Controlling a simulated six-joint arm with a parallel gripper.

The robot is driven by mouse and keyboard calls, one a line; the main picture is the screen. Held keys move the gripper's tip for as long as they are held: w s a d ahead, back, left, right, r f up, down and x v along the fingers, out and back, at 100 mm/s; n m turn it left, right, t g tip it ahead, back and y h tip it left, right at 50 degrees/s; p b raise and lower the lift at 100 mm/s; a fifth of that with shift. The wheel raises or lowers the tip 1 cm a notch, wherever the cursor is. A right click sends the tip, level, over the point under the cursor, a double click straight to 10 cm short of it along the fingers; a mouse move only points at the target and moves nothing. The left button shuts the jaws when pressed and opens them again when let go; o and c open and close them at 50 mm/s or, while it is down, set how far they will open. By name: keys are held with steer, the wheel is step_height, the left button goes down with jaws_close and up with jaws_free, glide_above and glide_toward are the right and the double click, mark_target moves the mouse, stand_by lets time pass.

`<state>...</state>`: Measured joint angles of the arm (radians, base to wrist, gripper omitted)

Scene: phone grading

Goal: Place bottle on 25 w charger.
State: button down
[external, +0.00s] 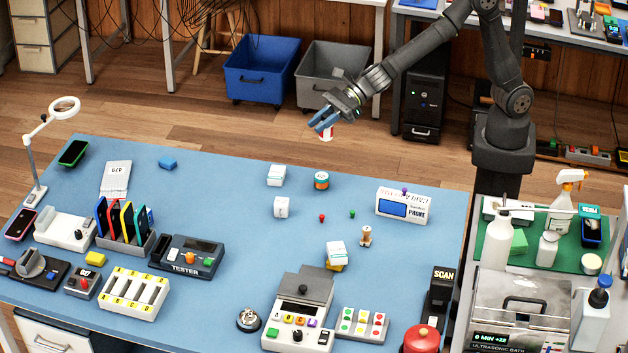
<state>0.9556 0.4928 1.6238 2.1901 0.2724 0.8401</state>
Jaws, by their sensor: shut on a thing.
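My gripper (323,121), with blue fingers, is shut on a small white and red bottle (327,134). It holds the bottle in the air above the far edge of the blue bench top. The fingers hide the bottle's upper part. Three small white charger-like blocks stand on the bench: one at the back (276,174), one a little nearer (282,207), and one in front (337,250) resting on a yellow thing. Their markings are too small to read, so I cannot tell which is the 25 W charger.
An orange and teal can (321,180) stands beside the back block. Red (321,217) and green (352,214) small pieces, a wooden spool (366,236) and a phone sign box (403,205) stand to the right. The blue mat (225,205) is clear left of the blocks.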

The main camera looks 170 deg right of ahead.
steer(key=s+d+f, duration=0.3)
steer(key=d+f, duration=0.4)
steer(key=d, duration=0.5)
glide_above(281, 209)
steer(key=d, duration=0.2)
step_height(281, 209, down, 7)
steer(key=shift+w+a+f, duration=0.15)
steer(key=shift+f, duration=2.1)
steer(key=shift+f, duration=0.15)
steer(key=c, duration=1.3)
jaws_free()
